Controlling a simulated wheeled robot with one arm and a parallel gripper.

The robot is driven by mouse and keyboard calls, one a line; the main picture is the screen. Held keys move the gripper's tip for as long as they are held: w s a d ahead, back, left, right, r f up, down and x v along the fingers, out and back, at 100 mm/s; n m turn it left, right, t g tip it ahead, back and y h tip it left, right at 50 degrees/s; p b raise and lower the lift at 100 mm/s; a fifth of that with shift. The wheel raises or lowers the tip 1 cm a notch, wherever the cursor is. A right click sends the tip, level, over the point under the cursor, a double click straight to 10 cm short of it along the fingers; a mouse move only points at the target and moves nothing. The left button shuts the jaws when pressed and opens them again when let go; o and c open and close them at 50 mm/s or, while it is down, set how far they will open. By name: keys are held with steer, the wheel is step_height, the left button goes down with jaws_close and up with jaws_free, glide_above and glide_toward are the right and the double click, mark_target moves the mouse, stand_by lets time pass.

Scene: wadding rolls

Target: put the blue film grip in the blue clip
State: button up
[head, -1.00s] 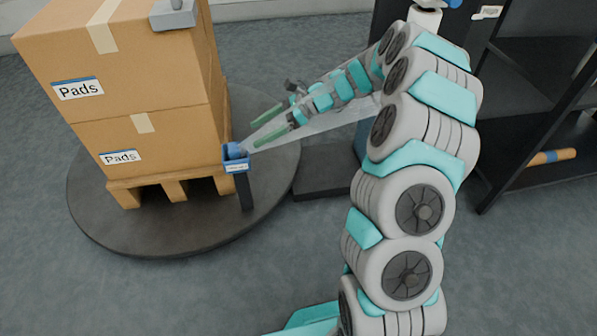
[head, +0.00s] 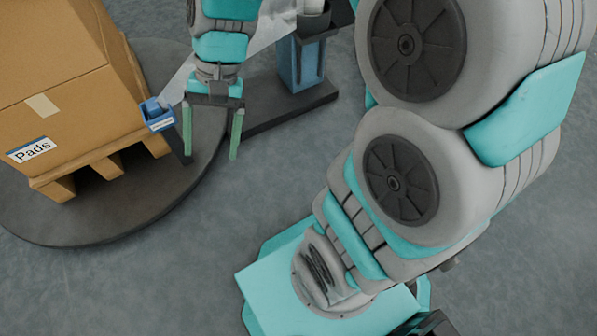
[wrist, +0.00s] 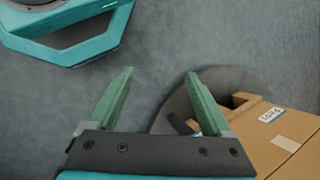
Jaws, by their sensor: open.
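The blue clip (head: 163,124) is a small open-topped holder with a white label on a dark post, beside the stacked boxes. The blue film grip (head: 152,106) sits in the clip's top, and clear film (head: 178,84) runs from it up to the right, passing behind my arm. How deep the grip sits is too small to tell. My gripper (head: 211,140) is open and empty, right of the clip and apart from it, with its green fingers pointing down.
Cardboard boxes marked Pads (head: 50,110) stand on a wooden pallet (head: 107,165) on a round dark turntable (head: 110,222). A blue column (head: 300,65) on a dark base (head: 285,110) stands behind my gripper. The grey floor in front is clear.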

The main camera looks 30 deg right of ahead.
steer(key=s+d+n+t+h, duration=0.1)
steer(key=s+d+n+h, duration=0.3)
steer(key=s+d, duration=0.5)
steer(key=shift+s+d+f+n+h, duration=0.4)
steer(key=shift+s+f+n, duration=0.1)
steer(key=shift+s, duration=1.7)
